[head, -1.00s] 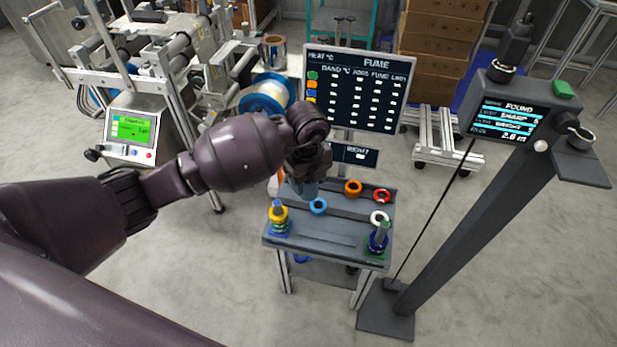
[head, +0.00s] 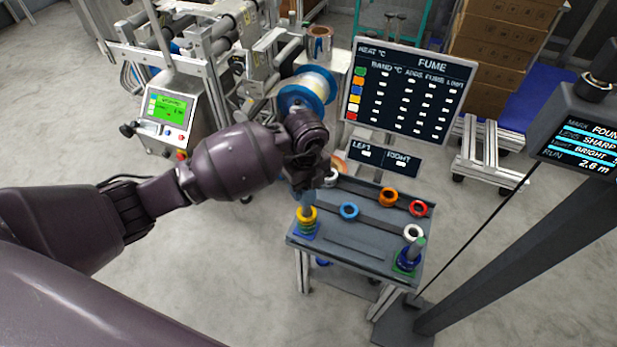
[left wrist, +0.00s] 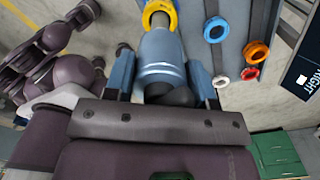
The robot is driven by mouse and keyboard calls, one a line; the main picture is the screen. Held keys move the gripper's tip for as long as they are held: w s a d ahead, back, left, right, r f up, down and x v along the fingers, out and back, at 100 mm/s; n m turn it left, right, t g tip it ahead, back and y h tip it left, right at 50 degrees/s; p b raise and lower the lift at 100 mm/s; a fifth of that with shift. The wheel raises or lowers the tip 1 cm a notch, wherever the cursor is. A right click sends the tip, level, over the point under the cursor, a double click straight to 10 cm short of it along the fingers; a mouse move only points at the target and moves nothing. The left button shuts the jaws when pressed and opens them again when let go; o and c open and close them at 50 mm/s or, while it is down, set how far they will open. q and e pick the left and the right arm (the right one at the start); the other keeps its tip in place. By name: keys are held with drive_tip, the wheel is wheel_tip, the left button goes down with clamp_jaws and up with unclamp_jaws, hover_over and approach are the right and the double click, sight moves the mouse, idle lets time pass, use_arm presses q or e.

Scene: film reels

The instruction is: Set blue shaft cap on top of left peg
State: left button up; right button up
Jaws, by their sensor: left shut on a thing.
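The blue shaft cap (left wrist: 162,55) is a tapered blue-grey piece held between the blue fingers of my left gripper (left wrist: 160,85). In the head view my left gripper (head: 307,190) is at the left peg (head: 306,228), with the cap just above the stack there. That peg carries a yellow ring (head: 307,214) over green and blue ones. In the left wrist view the cap's narrow end meets the yellow ring (left wrist: 172,16). I cannot tell whether it touches the peg, whose top is hidden. My right gripper is not in view.
The grey table (head: 345,247) also holds loose blue (head: 349,212), orange (head: 388,197), red (head: 418,208) and white (head: 413,232) rings. The right peg (head: 418,246) stands near the right corner. A sign board (head: 410,92) rises behind. A dark post stands at right.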

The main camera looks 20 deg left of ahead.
use_arm(q)
drive_tip(key=shift+f, duration=0.45)
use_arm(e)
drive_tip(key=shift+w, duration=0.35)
use_arm(q)
drive_tip(key=shift+r, duration=0.1)
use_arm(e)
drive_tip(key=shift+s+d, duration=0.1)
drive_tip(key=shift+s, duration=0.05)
use_arm(q)
drive_tip(key=shift+r, duration=0.1)
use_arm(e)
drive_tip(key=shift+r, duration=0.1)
use_arm(q)
drive_tip(key=shift+f, duration=0.3)
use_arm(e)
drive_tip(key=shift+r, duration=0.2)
use_arm(q)
drive_tip(key=shift+f, duration=0.5)
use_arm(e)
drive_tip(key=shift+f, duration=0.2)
use_arm(q)
drive_tip(key=shift+f, duration=0.6)
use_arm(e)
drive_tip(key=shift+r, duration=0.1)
use_arm(q)
drive_tip(key=shift+f, duration=1)
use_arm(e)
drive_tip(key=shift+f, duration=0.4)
